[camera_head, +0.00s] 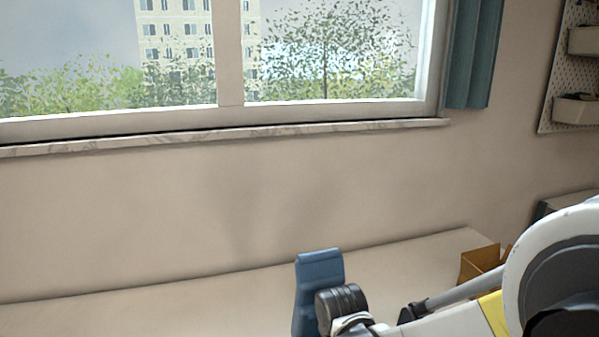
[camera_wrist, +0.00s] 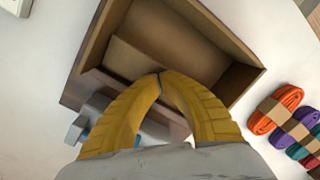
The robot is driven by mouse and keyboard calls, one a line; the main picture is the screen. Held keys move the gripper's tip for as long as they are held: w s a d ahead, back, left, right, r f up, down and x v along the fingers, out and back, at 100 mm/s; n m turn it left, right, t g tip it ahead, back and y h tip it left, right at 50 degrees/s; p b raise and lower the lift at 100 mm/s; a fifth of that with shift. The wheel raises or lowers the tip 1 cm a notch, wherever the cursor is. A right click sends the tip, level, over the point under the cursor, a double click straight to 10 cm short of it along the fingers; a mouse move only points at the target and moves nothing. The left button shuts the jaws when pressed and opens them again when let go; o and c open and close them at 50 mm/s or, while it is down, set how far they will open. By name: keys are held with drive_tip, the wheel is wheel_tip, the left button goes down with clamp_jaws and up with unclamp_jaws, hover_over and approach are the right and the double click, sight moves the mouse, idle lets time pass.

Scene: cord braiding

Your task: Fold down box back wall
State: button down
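An open brown cardboard box (camera_wrist: 250,66) fills the upper middle of the wrist view, tilted in the picture. Its inside looks empty, with a lighter panel (camera_wrist: 135,62) inside it. A darker brown flap or wall (camera_wrist: 78,91) lies along its near side. In the head view the box (camera_head: 478,262) stands at the right, partly hidden by my arm. My gripper (camera_wrist: 158,74) has two curved yellow fingers whose tips meet over the box's near edge. Nothing shows between the tips; whether they touch the cardboard I cannot tell. The fingers hide part of the near side.
Orange (camera_wrist: 290,97), purple (camera_wrist: 308,116) and other cord bundles with paper bands lie right of the box. A grey object (camera_wrist: 90,118) is partly hidden at the left. A blue upright object (camera_head: 318,275) stands in the head view. The pale tabletop (camera_head: 150,310) left of it is clear.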

drive_tip(key=shift+s+d+f+b, duration=0.1)
drive_tip(key=shift+s+f+b, duration=0.2)
drive_tip(key=shift+f+b, duration=0.65)
idle(1.2)
drive_tip(key=shift+r, duration=0.15)
wheel_tip(320, 180, up, 8)
drive_tip(key=p, duration=0.6)
drive_tip(key=shift+r+p, duration=0.1)
drive_tip(key=shift+p, duration=0.2)
drive_tip(key=s+d+r+m+t, duration=0.3)
drive_tip(key=d+r+m+t, duration=0.5)
drive_tip(key=d+r+m, duration=0.3)
drive_tip(key=shift+s+d+r+m, duration=0.2)
drive_tip(key=shift+r+m, duration=0.4)
drive_tip(key=shift+r, duration=1.1)
drive_tip(key=shift+w+a, duration=0.1)
drive_tip(key=shift+w, duration=0.05)
